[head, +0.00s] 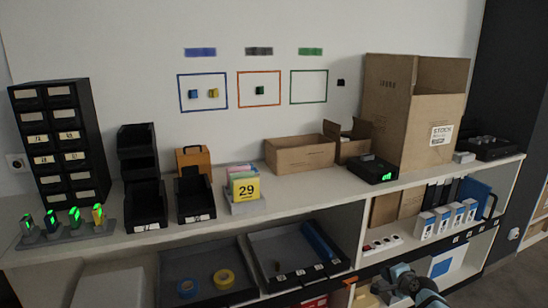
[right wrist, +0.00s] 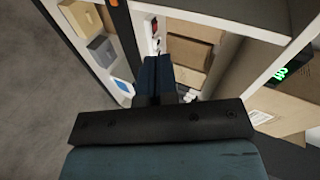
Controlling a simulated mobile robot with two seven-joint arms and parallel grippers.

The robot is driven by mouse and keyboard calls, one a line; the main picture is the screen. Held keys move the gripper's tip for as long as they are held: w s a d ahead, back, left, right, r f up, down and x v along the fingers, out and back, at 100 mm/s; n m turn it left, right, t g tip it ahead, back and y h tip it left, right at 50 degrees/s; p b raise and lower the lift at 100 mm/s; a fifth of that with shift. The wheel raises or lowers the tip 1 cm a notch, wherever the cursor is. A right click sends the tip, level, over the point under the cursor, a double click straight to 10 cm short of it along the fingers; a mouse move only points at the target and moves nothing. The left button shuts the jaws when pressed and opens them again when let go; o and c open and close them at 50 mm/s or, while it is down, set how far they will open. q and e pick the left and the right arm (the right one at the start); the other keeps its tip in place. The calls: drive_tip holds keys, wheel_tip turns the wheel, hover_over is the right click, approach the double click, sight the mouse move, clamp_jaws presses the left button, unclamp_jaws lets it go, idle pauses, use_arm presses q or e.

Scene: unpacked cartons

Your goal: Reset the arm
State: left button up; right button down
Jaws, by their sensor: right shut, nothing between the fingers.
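My right gripper (right wrist: 157,78) shows in the right wrist view, its two dark fingers together with nothing between them. The fingers point toward the shelf unit, and I see no thing touching them. In the head view, teal and dark parts of my right arm (head: 405,280) show at the bottom right, low in front of the shelf. The fingertips are hard to make out there. My left gripper is not in view.
A long white shelf (head: 330,205) runs along the wall. It bears a black drawer tower (head: 62,140), black bins (head: 146,208), a large carton (head: 385,110) and a black device with a green display (head: 370,172). Trays and small boxes fill the lower level. Open floor lies at right.

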drive_tip(key=s+d+r+n+t+h, duration=0.3)
drive_tip(key=d+r+n+h, duration=0.6)
drive_tip(key=d+r+n, duration=1.3)
drive_tip(key=s+a+f+m+y, duration=0.45)
drive_tip(key=s+a+f, duration=0.35)
drive_tip(key=a+f, duration=0.55)
drive_tip(key=s+a+f+g+y, duration=0.25)
drive_tip(key=s+a+f, duration=0.55)
drive_tip(key=s+a, duration=0.45)
drive_tip(key=s+a+m+g+y, duration=0.1)
drive_tip(key=s+a+y, duration=0.1)
drive_tip(key=s+a, duration=0.75)
drive_tip(key=s+a+m+y, duration=0.1)
drive_tip(key=s+a, duration=0.5)
drive_tip(key=s, duration=0.7)
use_arm(q)
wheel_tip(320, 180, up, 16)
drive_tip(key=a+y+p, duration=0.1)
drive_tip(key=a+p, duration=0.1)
drive_tip(key=p, duration=2.3)
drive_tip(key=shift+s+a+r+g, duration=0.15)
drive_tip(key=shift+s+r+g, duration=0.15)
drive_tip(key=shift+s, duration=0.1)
use_arm(e)
wheel_tip(320, 180, up, 17)
drive_tip(key=d, duration=0.2)
drive_tip(key=shift+s+d+n+g+h, duration=0.25)
drive_tip(key=shift+s+n+g+h, duration=0.05)
drive_tip(key=shift+s+n+g, duration=0.05)
